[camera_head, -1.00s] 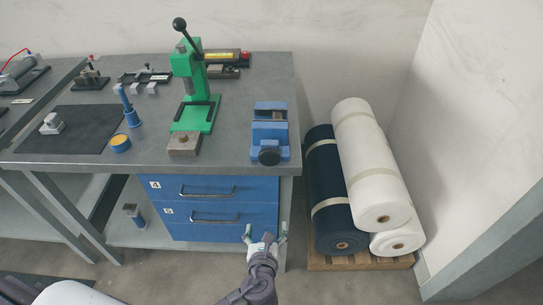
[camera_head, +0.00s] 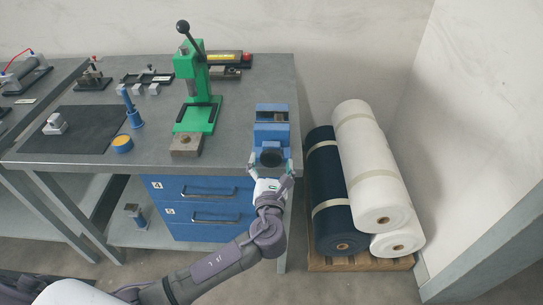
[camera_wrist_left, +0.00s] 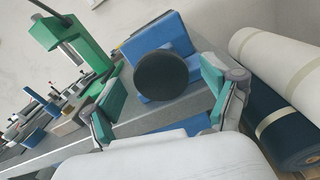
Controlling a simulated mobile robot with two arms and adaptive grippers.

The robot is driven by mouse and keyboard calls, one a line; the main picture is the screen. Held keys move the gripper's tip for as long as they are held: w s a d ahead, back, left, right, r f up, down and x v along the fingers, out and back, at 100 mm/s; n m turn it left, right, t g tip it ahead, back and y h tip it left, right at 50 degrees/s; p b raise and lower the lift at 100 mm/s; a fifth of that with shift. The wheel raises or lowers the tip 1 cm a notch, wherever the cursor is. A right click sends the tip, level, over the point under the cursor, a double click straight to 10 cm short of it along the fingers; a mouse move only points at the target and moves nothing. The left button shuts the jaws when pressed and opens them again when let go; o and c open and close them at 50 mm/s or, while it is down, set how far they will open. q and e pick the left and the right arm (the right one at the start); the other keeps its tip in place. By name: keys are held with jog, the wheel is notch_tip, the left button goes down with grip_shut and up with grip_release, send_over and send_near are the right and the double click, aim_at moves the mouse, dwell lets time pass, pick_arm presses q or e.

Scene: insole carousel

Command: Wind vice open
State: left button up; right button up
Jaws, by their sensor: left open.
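The blue vice (camera_head: 271,113) stands at the right front corner of the grey bench. Its round dark handwheel (camera_head: 271,158) faces the front edge. The handwheel shows as a black disc (camera_wrist_left: 164,77) in the left wrist view, with the blue vice body (camera_wrist_left: 152,45) behind it. My left gripper (camera_head: 270,167) is open at the handwheel, with one finger on each side. In the left wrist view its green-padded fingers (camera_wrist_left: 163,98) stand wide of the disc, with gaps on both sides. The vice jaws' gap is small in the head view. My right gripper is not in view.
A green press (camera_head: 194,85) and a small metal block (camera_head: 186,145) stand left of the vice. Blue drawers (camera_head: 205,207) lie below the bench top. White and navy rolls (camera_head: 370,165) lie on a pallet to the right.

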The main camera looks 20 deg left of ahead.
pick_arm(q)
jog(key=shift+x, duration=1)
jog(key=c, duration=1.2)
jog(key=shift+o, duration=0.2)
